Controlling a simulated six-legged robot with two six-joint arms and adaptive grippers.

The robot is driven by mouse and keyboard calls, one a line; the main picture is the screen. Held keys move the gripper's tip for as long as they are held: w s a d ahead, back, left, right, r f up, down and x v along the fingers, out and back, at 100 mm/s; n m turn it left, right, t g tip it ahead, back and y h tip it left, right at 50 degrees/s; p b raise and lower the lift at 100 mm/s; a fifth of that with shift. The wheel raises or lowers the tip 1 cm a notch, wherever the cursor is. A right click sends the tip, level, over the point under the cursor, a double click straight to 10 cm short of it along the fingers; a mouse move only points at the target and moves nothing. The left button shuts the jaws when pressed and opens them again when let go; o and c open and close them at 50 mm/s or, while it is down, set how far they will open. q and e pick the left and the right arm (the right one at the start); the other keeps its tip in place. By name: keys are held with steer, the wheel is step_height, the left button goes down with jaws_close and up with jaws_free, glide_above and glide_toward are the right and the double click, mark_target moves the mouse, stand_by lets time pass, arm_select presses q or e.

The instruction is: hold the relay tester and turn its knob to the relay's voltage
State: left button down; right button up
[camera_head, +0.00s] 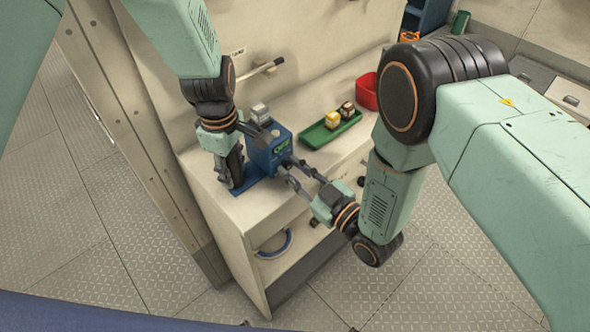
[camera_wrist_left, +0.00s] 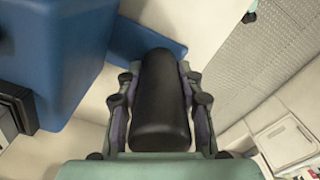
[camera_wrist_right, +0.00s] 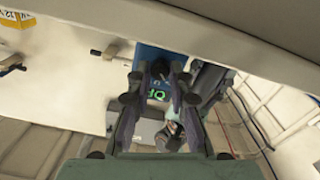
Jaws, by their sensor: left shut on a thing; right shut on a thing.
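The relay tester (camera_head: 257,156) is a blue box with a base plate on the bench top. A grey relay (camera_head: 260,111) sits on its top. My left gripper (camera_head: 233,160) is shut on the tester's black upright handle (camera_wrist_left: 160,100), beside the blue body. My right gripper (camera_head: 289,168) reaches the tester's front from the right. Its fingers (camera_wrist_right: 158,88) are closed around the dark knob (camera_wrist_right: 160,69), which they largely hide in the head view.
A green tray (camera_head: 318,139) with a yellow-and-white block (camera_head: 332,119) and a brown one (camera_head: 347,109) lies behind the tester, to the right. A red bin (camera_head: 367,92) stands beyond. A lever (camera_head: 262,69) juts from the wall. A blue ring (camera_head: 275,245) lies on the shelf below.

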jaws_close()
steer(key=shift+m, duration=0.3)
steer(key=m, duration=0.4)
steer(key=shift+m, duration=2.3)
steer(key=o, duration=0.7)
jaws_free()
steer(key=shift+c, duration=0.2)
